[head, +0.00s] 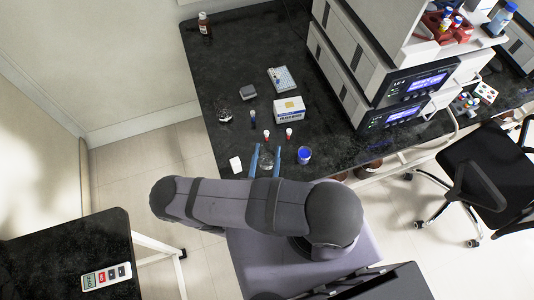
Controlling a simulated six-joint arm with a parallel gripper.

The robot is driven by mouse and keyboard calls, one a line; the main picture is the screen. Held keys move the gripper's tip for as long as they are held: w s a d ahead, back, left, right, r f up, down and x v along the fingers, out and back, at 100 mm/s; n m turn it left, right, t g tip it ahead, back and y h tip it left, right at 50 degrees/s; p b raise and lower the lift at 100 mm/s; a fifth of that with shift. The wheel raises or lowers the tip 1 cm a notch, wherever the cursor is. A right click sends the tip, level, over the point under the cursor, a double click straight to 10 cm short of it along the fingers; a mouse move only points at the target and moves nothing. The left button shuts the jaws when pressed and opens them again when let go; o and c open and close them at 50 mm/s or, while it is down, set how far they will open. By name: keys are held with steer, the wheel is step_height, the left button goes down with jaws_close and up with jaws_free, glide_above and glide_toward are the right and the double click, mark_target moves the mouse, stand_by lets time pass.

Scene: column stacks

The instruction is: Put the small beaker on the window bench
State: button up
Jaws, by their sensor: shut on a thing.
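My gripper (265,159) has two blue fingers over the near edge of the black bench. It is shut on a small clear glass vessel (266,161), which looks like the small beaker. The fingers and arm partly hide it, and I cannot tell whether it touches the bench top. A second black-topped bench (50,240) is at the lower left; no window shows, so I cannot tell which bench is the window bench.
On the main bench (225,60) are red-capped vials (289,134), a labelled box (289,110), a well plate (281,79), clear glassware (224,116) and a brown bottle (204,23). Instruments (385,70) stand at right. A small device (106,277) lies on the lower-left bench, otherwise mostly bare.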

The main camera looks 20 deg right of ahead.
steer(key=shift+r+p, duration=0.6)
steer(key=shift+r, duration=0.4)
